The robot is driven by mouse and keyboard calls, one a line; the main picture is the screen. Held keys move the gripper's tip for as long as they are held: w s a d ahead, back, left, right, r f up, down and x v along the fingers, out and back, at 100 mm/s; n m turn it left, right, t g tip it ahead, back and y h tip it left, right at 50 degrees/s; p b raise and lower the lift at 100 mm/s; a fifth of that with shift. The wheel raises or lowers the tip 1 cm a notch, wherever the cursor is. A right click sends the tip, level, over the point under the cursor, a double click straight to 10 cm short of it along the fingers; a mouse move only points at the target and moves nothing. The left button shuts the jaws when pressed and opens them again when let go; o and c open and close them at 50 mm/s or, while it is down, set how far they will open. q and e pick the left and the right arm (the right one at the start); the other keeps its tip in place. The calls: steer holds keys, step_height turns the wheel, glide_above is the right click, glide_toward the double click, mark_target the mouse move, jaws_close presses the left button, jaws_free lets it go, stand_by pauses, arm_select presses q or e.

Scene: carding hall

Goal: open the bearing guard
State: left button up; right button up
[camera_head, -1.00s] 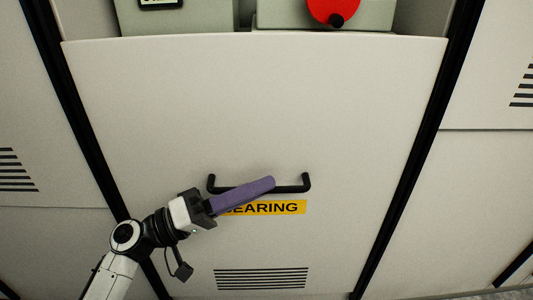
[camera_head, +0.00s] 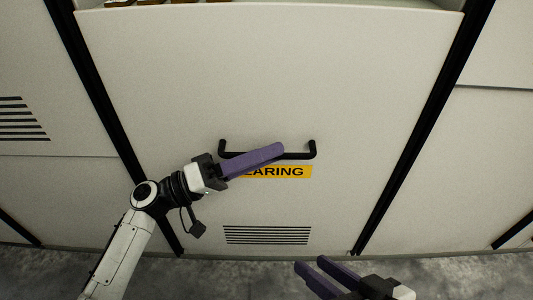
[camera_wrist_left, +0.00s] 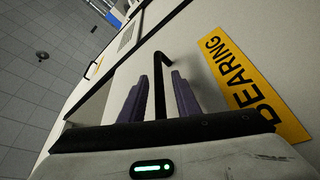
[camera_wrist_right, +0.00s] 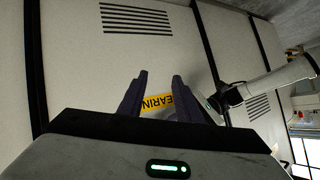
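The bearing guard (camera_head: 270,80) is a large pale panel with a black bar handle (camera_head: 312,150) and a yellow BEARING label (camera_head: 290,172) below it. My left gripper (camera_head: 278,152) is at the handle, its purple fingers hiding part of the bar and label. In the left wrist view, the handle (camera_wrist_left: 160,75) runs between the two fingers (camera_wrist_left: 160,90), with a gap on each side. My right gripper (camera_head: 311,265) is open and empty, low in front of the panel. The right wrist view shows the label (camera_wrist_right: 156,102) beyond its spread fingers (camera_wrist_right: 157,85).
A vent (camera_head: 267,235) is near the panel's bottom. Black upright strips (camera_head: 425,140) flank the panel, with pale neighbouring panels (camera_head: 490,130) beyond. Grey floor (camera_head: 430,275) lies below. Another dark handle (camera_wrist_left: 92,68) shows in the left wrist view.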

arm_select(q)
steer(key=shift+a, duration=0.1)
steer(key=p+v, duration=0.1)
steer(key=v, duration=0.9)
arm_select(e)
steer(key=shift+d+f+h, duration=0.25)
steer(key=shift+f+h, duration=0.05)
steer(key=shift+f, duration=0.3)
steer(key=shift+r, duration=0.1)
